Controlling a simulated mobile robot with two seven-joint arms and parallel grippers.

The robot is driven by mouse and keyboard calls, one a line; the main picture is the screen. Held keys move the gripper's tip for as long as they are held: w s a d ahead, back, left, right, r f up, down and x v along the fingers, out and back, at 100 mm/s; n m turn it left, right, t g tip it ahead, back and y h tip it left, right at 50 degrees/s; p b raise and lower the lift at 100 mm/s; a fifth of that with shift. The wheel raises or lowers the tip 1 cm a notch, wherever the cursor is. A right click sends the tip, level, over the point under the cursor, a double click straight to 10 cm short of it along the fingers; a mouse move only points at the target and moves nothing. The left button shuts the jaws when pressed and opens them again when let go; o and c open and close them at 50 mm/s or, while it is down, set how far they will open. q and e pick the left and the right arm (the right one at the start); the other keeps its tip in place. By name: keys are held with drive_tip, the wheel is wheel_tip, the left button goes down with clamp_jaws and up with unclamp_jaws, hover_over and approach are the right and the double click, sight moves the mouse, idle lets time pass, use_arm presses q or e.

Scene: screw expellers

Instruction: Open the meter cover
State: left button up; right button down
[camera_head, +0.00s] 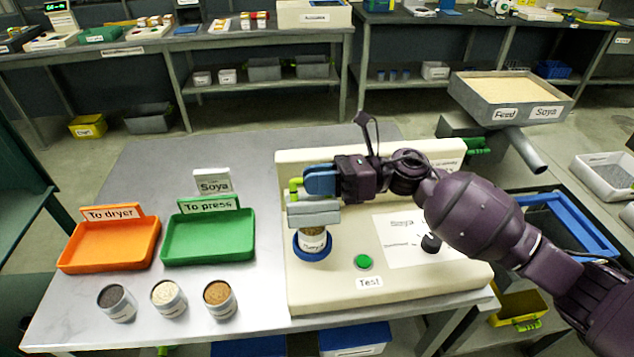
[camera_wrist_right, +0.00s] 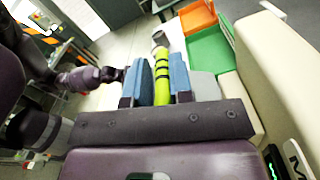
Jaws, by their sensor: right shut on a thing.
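The meter (camera_head: 440,262) is a cream housing marked "Test" on the table. Its grey cover (camera_head: 314,217) sits over a labelled sample cup (camera_head: 312,242) in a blue ring; I cannot tell whether cover and cup touch. My right gripper (camera_head: 318,182) is shut on the cover's yellow-green handle (camera_head: 294,188). The wrist view shows the handle (camera_wrist_right: 162,82) between the blue fingers (camera_wrist_right: 162,80), with the grey cover (camera_wrist_right: 205,86) beyond. A purple arm, apparently my left, shows at the left of the wrist view; its jaw state is unclear.
A green button (camera_head: 363,262) and black knob (camera_head: 431,243) are on the meter. Orange (camera_head: 110,258) and green (camera_head: 208,252) trays and several sample cups (camera_head: 168,298) stand to the left. The table front between cups and meter is clear.

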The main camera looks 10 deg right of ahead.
drive_tip(key=shift+w+f, duration=0.1)
drive_tip(key=shift+w, duration=0.05)
drive_tip(key=c, duration=1.1)
unclamp_jaws()
drive_tip(key=shift+w+f, duration=0.1)
drive_tip(key=shift+w, duration=0.05)
drive_tip(key=d+b, duration=0.1)
drive_tip(key=d, duration=1)
